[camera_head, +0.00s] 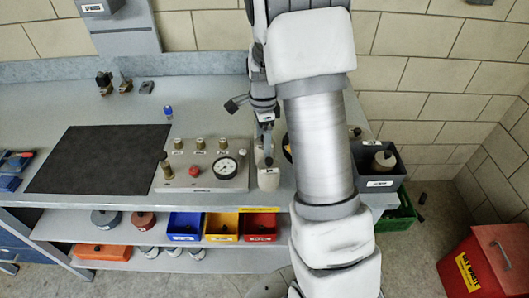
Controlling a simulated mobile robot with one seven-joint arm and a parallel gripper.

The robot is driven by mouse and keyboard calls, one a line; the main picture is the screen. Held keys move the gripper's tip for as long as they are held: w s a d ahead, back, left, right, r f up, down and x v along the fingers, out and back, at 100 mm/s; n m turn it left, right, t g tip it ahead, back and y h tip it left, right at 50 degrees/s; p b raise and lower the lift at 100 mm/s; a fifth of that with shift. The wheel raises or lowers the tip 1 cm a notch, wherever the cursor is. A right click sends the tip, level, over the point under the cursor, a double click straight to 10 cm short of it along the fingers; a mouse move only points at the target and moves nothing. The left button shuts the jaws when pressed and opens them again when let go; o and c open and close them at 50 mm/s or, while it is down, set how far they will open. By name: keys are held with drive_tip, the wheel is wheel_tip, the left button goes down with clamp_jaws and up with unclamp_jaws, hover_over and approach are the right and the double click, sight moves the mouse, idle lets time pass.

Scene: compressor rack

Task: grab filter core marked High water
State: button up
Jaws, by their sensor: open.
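My gripper (266,142) points down over the bench near the right end of the gauge panel. It is open; its fingertips are small and partly overlap a pale upright object (268,178) with a small label. I cannot tell whether they touch it. No marking reading "High water" is legible. A tan cylindrical piece (384,159), possibly a filter core, stands in a dark grey bin (381,183) at the bench's right end. The bin's label is too small to read. My arm hides the bench between the pale object and this bin.
A panel (202,165) with a gauge, knobs and a red button stands left of my gripper. A black mat (97,160) lies farther left. Small fittings (123,82) sit at the back. A red waste bin (487,262) stands right.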

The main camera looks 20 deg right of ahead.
wheel_tip(320, 180, down, 5)
drive_tip(key=shift+f, duration=0.15)
clamp_jaws()
idle(0.5)
